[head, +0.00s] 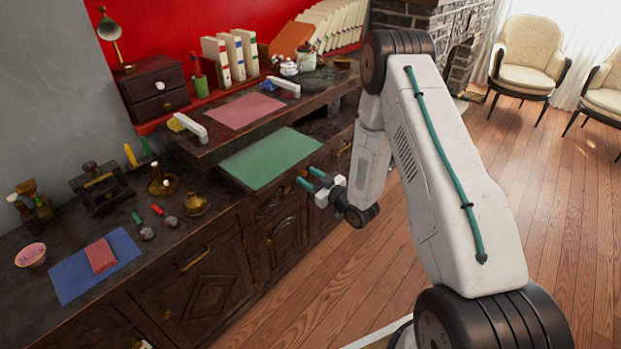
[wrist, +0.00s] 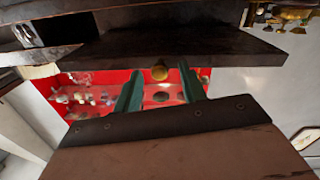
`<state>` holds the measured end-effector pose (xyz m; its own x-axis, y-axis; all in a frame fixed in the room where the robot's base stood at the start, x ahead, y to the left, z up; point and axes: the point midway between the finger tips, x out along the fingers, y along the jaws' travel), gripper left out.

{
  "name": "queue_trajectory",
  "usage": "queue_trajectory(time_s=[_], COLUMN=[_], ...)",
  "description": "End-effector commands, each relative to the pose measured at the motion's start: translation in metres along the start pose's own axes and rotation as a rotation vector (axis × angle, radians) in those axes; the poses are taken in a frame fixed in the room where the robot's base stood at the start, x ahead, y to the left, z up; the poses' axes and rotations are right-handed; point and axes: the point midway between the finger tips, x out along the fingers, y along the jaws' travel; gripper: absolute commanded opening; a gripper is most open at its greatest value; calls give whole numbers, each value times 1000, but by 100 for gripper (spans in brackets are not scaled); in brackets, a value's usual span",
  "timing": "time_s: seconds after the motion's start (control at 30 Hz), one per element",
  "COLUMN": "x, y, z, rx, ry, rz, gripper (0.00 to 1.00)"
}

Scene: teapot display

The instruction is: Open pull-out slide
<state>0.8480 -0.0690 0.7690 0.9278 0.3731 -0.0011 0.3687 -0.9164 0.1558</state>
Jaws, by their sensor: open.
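My gripper (head: 312,178) is open, with two green fingers, and hangs at the front of the dark wooden cabinet (head: 232,262), just right of the green mat (head: 270,157). In the wrist view its green fingers (wrist: 160,82) are spread, and a small round brass knob (wrist: 160,71) shows between them. The knob is at the edge of a dark wooden board (wrist: 185,44), which looks like the pull-out slide. I cannot tell whether the fingers touch the knob. In the head view the knob cannot be made out, and the slide cannot be clearly told from the cabinet top.
Tools, a blue mat (head: 95,263) and a bowl (head: 31,254) lie on the left counter. The wooden floor (head: 335,295) before the cabinet is clear.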

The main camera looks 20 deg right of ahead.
Motion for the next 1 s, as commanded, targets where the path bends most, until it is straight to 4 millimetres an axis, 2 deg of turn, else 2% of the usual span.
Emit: queue_trajectory(time_s=[0.3,0.5,1.0], x=[-50,-74,-78], y=[2,2,2], z=[1,1,1], rx=[2,1,1], ry=[-3,-3,-1], rz=[5,5,3], gripper=[41,41,41])
